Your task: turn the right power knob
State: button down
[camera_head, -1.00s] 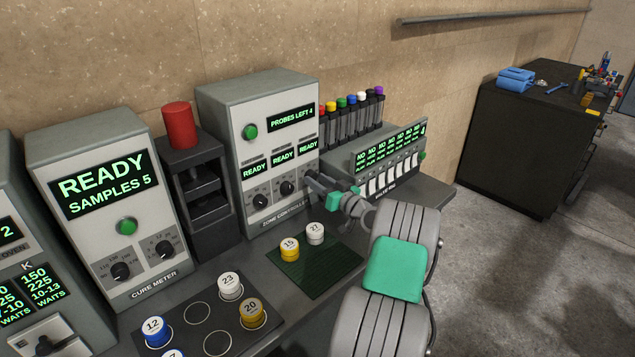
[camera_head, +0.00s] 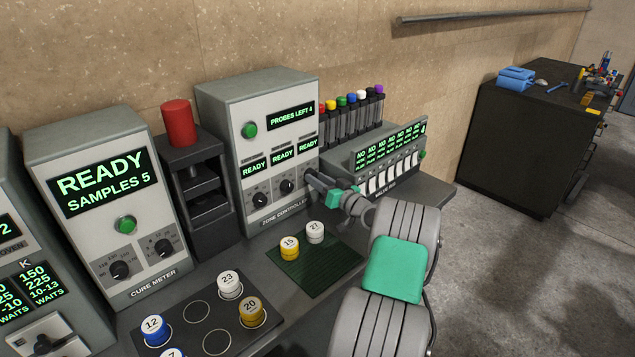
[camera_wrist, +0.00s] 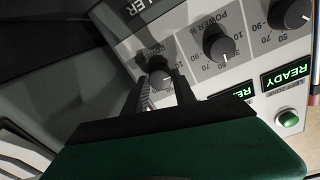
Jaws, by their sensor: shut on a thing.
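The zone controller (camera_head: 284,140) is a grey box with a row of dark power knobs under its READY displays. Its right power knob (camera_wrist: 159,72) is seen close up in the wrist view, between the two dark fingers of my gripper (camera_wrist: 163,90). The gripper is shut on this knob, with a finger on each side. In the head view my gripper (camera_head: 311,178) reaches the lower right of the panel and hides the right knob. The middle knob (camera_head: 287,186) and left knob (camera_head: 260,199) are free. The held knob's pointer is hard to read.
The cure meter (camera_head: 103,205) and a dark press with a red cylinder (camera_head: 178,124) stand left. A tray (camera_head: 176,333) and a green mat (camera_head: 318,270) with numbered samples lie in front. A rack of colour-capped probes and a switch panel (camera_head: 390,160) stand right.

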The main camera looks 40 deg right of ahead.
jog(key=m+p, duration=0.1)
jog(key=m, duration=1)
jog(key=m+y+p, duration=0.1)
jog(key=m, duration=1.1)
jog(key=shift+d+r+g, duration=0.15)
jog(key=shift+g, duration=0.15)
jog(key=shift+m, duration=0.3)
jog(key=c, duration=1)
grip_release()
jog(key=s, duration=0.2)
jog(key=s+b, duration=0.1)
jog(key=s, duration=0.4)
jog(key=shift+s+d+r, duration=0.15)
jog(key=shift+s+d, duration=0.1)
jog(key=shift+s, duration=0.15)
